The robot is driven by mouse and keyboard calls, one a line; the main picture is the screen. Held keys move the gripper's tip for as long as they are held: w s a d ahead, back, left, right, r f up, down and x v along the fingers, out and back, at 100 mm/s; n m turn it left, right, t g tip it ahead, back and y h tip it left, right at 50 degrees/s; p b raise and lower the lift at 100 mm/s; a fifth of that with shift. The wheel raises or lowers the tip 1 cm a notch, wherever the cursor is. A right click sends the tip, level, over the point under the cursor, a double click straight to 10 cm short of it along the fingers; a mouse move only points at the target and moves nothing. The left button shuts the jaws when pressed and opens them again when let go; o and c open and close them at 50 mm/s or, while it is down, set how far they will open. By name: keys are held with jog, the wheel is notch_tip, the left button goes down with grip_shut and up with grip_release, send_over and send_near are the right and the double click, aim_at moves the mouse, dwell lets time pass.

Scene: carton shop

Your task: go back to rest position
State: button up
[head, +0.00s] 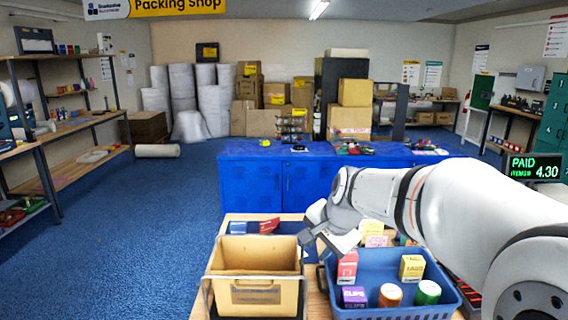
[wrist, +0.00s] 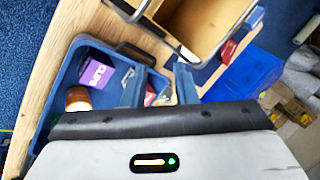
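My gripper (head: 332,240) hangs above the gap between the open carton and the blue basket in the head view. In the wrist view, the two blue-grey fingers of my gripper (wrist: 160,84) stand apart with nothing held between them. The open brown carton (head: 257,294) stands at the left of the wooden table, and its inside looks empty. The blue basket (head: 395,313) at the right holds a red-and-white box (head: 347,268), a purple box (head: 355,297), a yellow box (head: 411,268), an orange-brown jar (head: 390,296) and a green-lidded jar (head: 428,293).
A blue counter (head: 300,182) with small goods stands behind the table. A display (head: 534,167) at the right reads PAID 4.30. Shelving (head: 60,130) lines the left wall. Blue carpet (head: 130,230) lies clear at the left.

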jog(key=s+d+f+n+g+h+b, duration=0.1)
jog(key=s+d+f+n, duration=0.1)
jog(key=s, duration=0.5)
jog(key=s+d+f+n+b, duration=0.1)
jog(key=s+d+f+n, duration=0.2)
jog(key=s, duration=0.4)
jog(key=s+d+f+n+g+h+b, duration=0.1)
jog(key=s+d+f+n+b, duration=0.1)
jog(key=s+f+n, duration=0.2)
jog(key=s+f, duration=0.2)
jog(key=s, duration=0.2)
jog(key=shift+d+f+g+h, duration=0.15)
jog(key=shift+f+g+h, duration=0.15)
jog(key=shift+f, duration=0.05)
